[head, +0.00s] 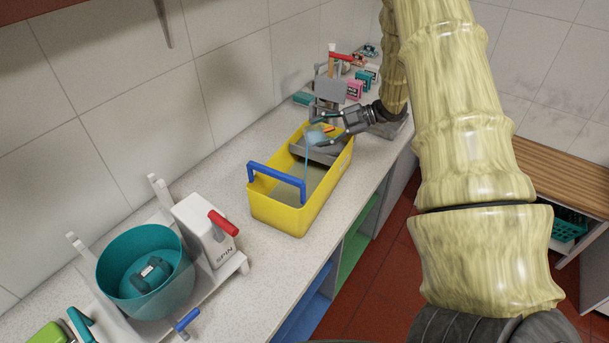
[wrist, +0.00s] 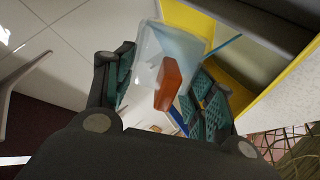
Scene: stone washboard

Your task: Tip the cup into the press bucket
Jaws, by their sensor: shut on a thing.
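A pale, translucent cup (head: 315,134) is in my gripper (head: 322,130), over the yellow press bucket (head: 277,211). The cup is tilted, and a thin blue stream runs from it down into the bucket. The bucket stands upright on the counter, with a blue handle (head: 276,176) and a grey press part at its far end. In the wrist view, my gripper (wrist: 165,78) is shut on the cup (wrist: 178,45), fingers on both sides. An orange part (wrist: 168,84) shows between the fingers. Part of the yellow bucket (wrist: 188,18) is behind. How much is left in the cup is hidden.
A teal tub (head: 146,272) and a white spin unit (head: 205,232) with a red lever stand at the near left. Small pink and teal boxes (head: 355,88) stand beyond the bucket. The tiled wall runs along the left. Bare counter lies between bucket and spin unit.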

